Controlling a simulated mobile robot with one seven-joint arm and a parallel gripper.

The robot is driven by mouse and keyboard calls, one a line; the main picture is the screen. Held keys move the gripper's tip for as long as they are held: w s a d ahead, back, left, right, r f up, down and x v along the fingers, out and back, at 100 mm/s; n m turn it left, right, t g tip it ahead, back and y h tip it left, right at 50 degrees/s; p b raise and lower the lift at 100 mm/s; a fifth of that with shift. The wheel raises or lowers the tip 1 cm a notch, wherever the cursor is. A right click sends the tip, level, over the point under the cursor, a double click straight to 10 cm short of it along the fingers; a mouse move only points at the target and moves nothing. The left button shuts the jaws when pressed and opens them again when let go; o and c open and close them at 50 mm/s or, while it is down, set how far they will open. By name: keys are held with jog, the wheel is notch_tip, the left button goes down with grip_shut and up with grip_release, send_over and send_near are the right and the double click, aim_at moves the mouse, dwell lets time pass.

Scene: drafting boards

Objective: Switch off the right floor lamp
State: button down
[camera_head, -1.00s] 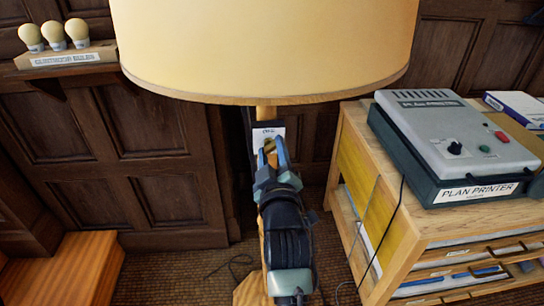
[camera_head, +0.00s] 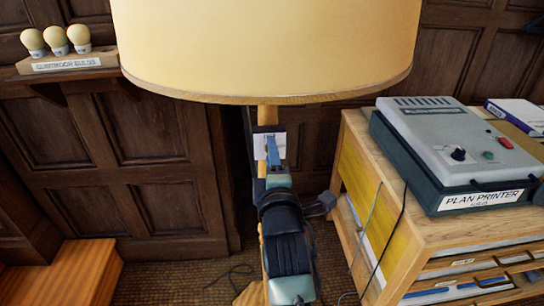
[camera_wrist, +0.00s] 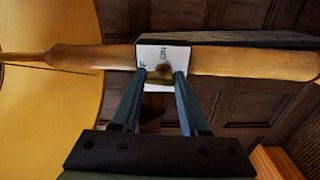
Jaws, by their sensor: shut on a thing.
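A floor lamp with a big cream shade (camera_head: 265,45) and a wooden pole stands in front of me; it is the only lamp in view. A white switch plate (camera_head: 262,142) is on the pole below the shade. In the wrist view the plate (camera_wrist: 178,55) carries partly hidden sideways lettering, and a small brass-coloured switch knob (camera_wrist: 159,73) shows on it. My gripper (camera_wrist: 161,76) is shut on this knob, one finger on each side. In the head view my gripper (camera_head: 273,150) covers part of the plate and hides the knob.
A plan printer (camera_head: 455,150) stands on a wooden cabinet (camera_head: 400,225) to the right, with cables hanging down its side. A shelf with several bulbs (camera_head: 55,48) is at the upper left. An orange wooden bench (camera_head: 65,275) is at the lower left. Panelled wall lies behind.

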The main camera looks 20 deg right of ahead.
jog(key=shift+n, duration=0.4)
jog(key=shift+c, duration=2.1)
grip_release()
jog(key=v, duration=1.3)
jog(key=shift+b, duration=0.45)
jog(key=shift+r, duration=0.1)
